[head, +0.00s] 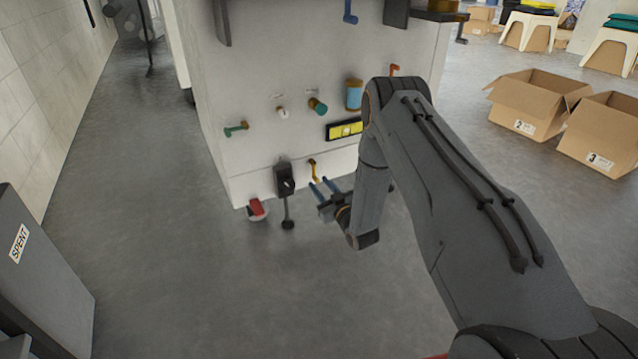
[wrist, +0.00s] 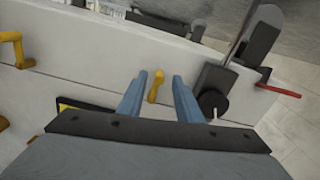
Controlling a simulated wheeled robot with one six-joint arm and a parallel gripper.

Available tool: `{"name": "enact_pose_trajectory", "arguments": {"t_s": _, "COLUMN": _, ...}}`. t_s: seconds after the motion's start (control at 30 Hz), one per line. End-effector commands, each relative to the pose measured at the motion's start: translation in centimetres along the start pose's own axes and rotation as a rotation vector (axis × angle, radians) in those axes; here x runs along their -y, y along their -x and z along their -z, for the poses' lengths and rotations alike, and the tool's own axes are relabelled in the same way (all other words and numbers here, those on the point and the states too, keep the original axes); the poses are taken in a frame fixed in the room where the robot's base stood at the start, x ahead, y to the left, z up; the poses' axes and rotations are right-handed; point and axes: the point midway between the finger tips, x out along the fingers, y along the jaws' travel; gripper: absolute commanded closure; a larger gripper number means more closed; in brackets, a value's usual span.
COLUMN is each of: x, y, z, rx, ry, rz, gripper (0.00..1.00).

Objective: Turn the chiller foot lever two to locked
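My gripper (head: 319,183) is low in front of the white machine panel, with its two blue fingers apart. In the wrist view, a yellow lever (wrist: 155,86) shows between the fingers (wrist: 158,77), with a gap on both sides; I cannot tell how deep it lies between them. The yellow lever (head: 314,170) shows just above the fingers in the head view. Left of it is a black box (head: 284,180) with a dark stem down to a round foot (head: 288,225). No label tells which is lever two.
A grey SPENT bin (head: 40,275) stands left; open cartons (head: 530,100) stand right. The floor in front is clear.

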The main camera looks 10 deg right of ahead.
Motion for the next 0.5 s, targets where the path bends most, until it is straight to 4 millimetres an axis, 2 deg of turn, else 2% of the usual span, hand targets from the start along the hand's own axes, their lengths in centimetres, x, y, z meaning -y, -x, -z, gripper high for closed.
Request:
{"name": "enact_pose_trajectory", "arguments": {"t_s": 0.1, "x": -0.1, "y": 2.1, "z": 0.2, "rx": 0.003, "ry": -0.001, "rz": -0.002, "gripper": 0.68}}
{"name": "enact_pose_trajectory", "arguments": {"t_s": 0.3, "x": -0.1, "y": 5.0, "z": 0.2, "rx": 0.002, "ry": -0.001, "rz": -0.001, "gripper": 0.68}}
{"name": "enact_pose_trajectory", "arguments": {"t_s": 0.5, "x": 0.0, "y": 6.2, "z": 0.1, "rx": 0.001, "ry": -0.001, "rz": -0.001, "gripper": 0.68}}
